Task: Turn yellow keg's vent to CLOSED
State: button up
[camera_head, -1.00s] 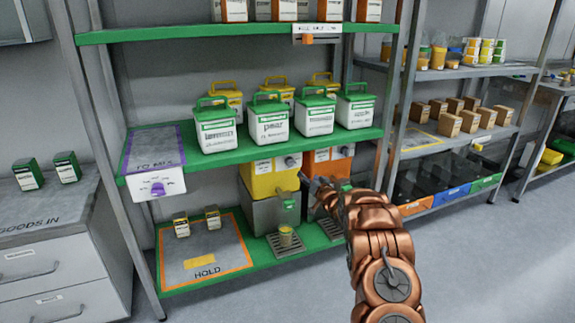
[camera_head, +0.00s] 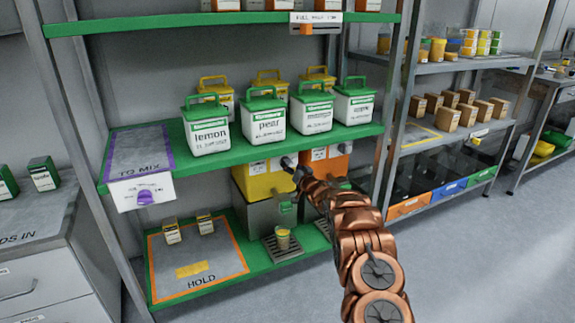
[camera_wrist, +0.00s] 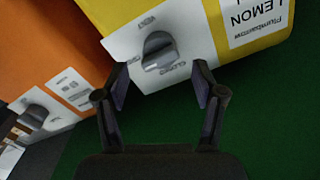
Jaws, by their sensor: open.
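The yellow keg (camera_head: 262,183) stands on the lower part of the green shelving, left of the orange keg (camera_head: 326,160). In the wrist view the yellow keg (camera_wrist: 272,42) carries a LEMON label and a white plate with a grey vent knob (camera_wrist: 160,50). In the head view my gripper (camera_head: 295,170) partly hides the knob.
The orange keg's own grey knob (camera_wrist: 34,115) is close on the left in the wrist view. Above is the green shelf (camera_head: 240,153) with several tubs. A cup (camera_head: 283,238) stands on a drip tray below the yellow keg. A HOLD mat (camera_head: 160,270) lies left.

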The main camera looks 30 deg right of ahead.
aim_at(289, 164)
jog(key=shift+w+f, duration=0.15)
jog(key=shift+w, duration=1.6)
jog(key=shift+w+d, duration=0.1)
jog(key=shift+w, duration=0.15)
jog(key=shift+b, duration=0.3)
jog(key=c, duration=1.1)
